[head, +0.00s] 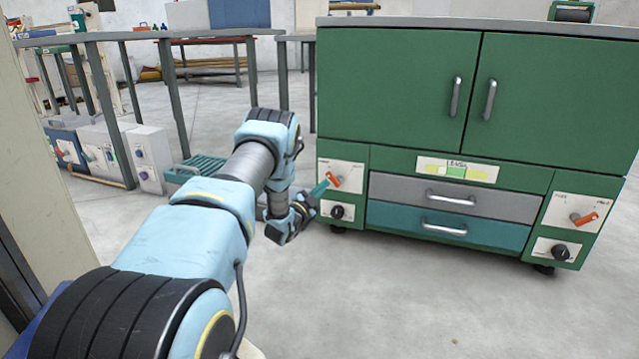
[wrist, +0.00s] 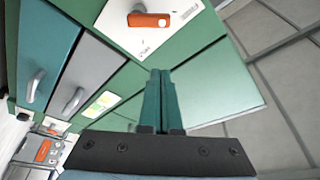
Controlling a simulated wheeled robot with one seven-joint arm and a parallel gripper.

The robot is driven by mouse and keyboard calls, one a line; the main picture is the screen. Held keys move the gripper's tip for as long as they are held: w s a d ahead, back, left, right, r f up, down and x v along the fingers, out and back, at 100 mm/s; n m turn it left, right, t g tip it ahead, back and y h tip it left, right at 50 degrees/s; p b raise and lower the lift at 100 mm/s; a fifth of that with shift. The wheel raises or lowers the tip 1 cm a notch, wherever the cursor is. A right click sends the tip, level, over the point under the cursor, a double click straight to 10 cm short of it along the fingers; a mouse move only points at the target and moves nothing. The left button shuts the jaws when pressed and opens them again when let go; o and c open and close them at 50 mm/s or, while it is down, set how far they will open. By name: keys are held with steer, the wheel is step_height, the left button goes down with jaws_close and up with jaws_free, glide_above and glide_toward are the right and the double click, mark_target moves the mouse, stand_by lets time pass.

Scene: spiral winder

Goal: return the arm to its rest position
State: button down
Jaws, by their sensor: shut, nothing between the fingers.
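My gripper (head: 319,188) is at the left side of the green cabinet (head: 396,90), close to its left switch panel (head: 341,176). Its teal fingers are together and hold nothing. In the wrist view the shut fingers of my gripper (wrist: 160,100) stand in the middle, with a panel and its orange lever (wrist: 150,20) just above them. In the head view the orange lever (head: 333,180) shows right beside the fingertips. I cannot tell whether they touch it. My arm reaches forward from the lower left and bends down at the wrist.
The cabinet has a grey drawer (head: 400,191) and a teal drawer (head: 395,219), both shut, and two closed doors. Grey control boxes (head: 150,158) and a table (head: 100,37) stand at the left. A pale wall edge is at the far left. The floor in front is clear.

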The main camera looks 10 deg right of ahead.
steer(key=w+a+r+n+y+p, duration=0.2)
steer(key=w+a+r+n+y, duration=0.1)
steer(key=a+r+n+y, duration=0.4)
steer(key=s+a+r+n+g+y+p, duration=0.3)
steer(key=s+a+r+g+y, duration=0.1)
steer(key=s+a+r, duration=0.35)
steer(key=s+a+r+n+g+y+p, duration=0.1)
steer(key=s+a+r+n+g+p, duration=0.15)
steer(key=s, duration=0.95)
steer(key=s+a+r+n+g+y+p, duration=0.1)
steer(key=s+a+r+n+g, duration=0.25)
steer(key=s, duration=0.85)
steer(key=s+a+r+n+g+y+p, duration=0.1)
steer(key=s+a+r+n+g, duration=0.15)
steer(key=s, duration=0.95)
steer(key=w+p+v, duration=0.2)
steer(key=p+v, duration=1)
steer(key=w+r+p+v, duration=0.1)
steer(key=w+p+v, duration=0.2)
steer(key=p+v, duration=0.9)
steer(key=w+p+v, duration=0.3)
steer(key=p+v, duration=0.9)
steer(key=p, duration=0.1)
steer(key=shift+w+d+r+m+g, duration=0.25)
steer(key=shift+d+r+m+g, duration=0.15)
steer(key=shift+r, duration=0.2)
